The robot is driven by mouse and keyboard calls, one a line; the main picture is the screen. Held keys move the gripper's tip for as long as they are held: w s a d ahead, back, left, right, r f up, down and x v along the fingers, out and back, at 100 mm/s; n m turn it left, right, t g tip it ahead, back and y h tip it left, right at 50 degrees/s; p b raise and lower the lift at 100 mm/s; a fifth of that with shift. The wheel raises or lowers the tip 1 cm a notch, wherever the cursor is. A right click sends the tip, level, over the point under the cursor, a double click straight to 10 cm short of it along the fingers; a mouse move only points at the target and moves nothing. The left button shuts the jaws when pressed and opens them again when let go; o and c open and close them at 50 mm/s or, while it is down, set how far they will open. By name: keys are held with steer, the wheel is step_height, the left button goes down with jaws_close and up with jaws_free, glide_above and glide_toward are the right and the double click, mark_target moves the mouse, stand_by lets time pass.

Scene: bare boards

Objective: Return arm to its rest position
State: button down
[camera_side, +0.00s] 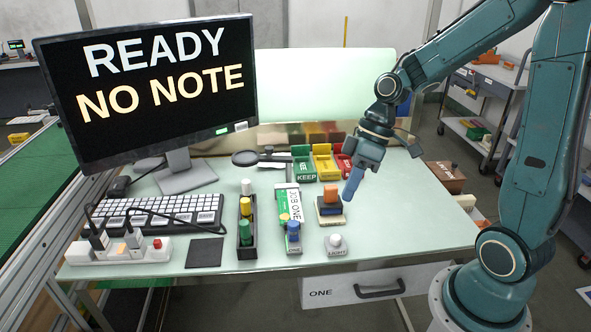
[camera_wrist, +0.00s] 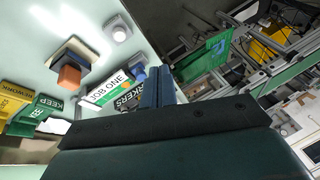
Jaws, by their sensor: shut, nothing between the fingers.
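My gripper (camera_side: 348,196) is shut and empty, its blue fingers pointing down above the right part of the table. It hangs just right of an orange block (camera_side: 331,194) that sits on a dark blue and tan base. In the wrist view my gripper's fingers (camera_wrist: 158,82) are together at the middle, and the orange block (camera_wrist: 69,76) shows at the left. My arm reaches in from the right side of the side view.
The pale table (camera_side: 260,255) holds a monitor (camera_side: 150,85) reading "READY NO NOTE", a keyboard (camera_side: 150,212), a power strip (camera_side: 118,250), a marker holder (camera_side: 246,232), a green "JOB ONE" box (camera_side: 283,205), a white button (camera_side: 336,241) and coloured bins (camera_side: 325,163). A drawer (camera_side: 375,285) is below.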

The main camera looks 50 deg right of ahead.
steer(key=s+a+r+m+t+h, duration=0.1)
steer(key=s+r+m+t+h, duration=0.3)
steer(key=s+r, duration=0.7)
steer(key=shift+s+a+m+h, duration=0.2)
steer(key=shift+a+m+h, duration=0.1)
steer(key=shift+m, duration=0.6)
